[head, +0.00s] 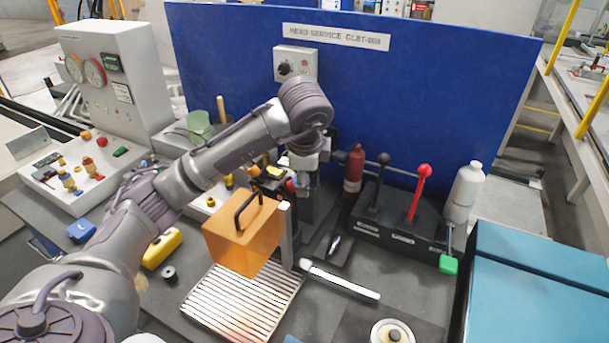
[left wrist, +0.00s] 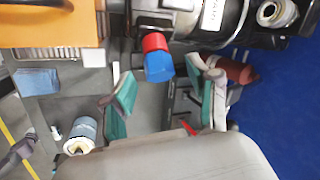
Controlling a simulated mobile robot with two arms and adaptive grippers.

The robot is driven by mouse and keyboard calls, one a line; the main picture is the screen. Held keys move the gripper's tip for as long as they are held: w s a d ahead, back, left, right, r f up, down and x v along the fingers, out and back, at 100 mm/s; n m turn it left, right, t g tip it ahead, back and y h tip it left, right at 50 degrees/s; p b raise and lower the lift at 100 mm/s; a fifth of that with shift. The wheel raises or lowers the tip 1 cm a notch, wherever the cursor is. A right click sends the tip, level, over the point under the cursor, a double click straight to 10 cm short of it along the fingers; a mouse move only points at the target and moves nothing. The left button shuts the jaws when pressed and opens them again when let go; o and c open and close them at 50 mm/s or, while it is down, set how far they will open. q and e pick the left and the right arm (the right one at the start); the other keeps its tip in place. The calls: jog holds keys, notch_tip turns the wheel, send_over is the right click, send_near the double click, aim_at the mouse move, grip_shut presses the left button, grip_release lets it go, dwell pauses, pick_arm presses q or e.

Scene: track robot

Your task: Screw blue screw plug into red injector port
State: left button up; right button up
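The blue screw plug (left wrist: 159,67) sits against the end of the red injector port (left wrist: 153,42) in the left wrist view. The two touch and look roughly in line; how deep the plug sits cannot be told. My left gripper (left wrist: 162,82) is open, with one teal-padded finger on each side of the plug and a gap to both. In the head view my left arm reaches over the bench from the left, and the red port (head: 291,185) shows small beside its wrist. The plug and fingertips are not clear there. My right gripper is not in view.
An orange box-shaped cover (head: 235,240) with a black handle stands just left of the port, above a slatted tray (head: 215,300). A red bottle (head: 354,170) and a lever block with a red lever (head: 420,185) stand right. A blue panel (head: 400,80) closes the back.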

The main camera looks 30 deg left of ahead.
pick_arm(q)
jog(key=v, duration=1.2)
dwell(0.5)
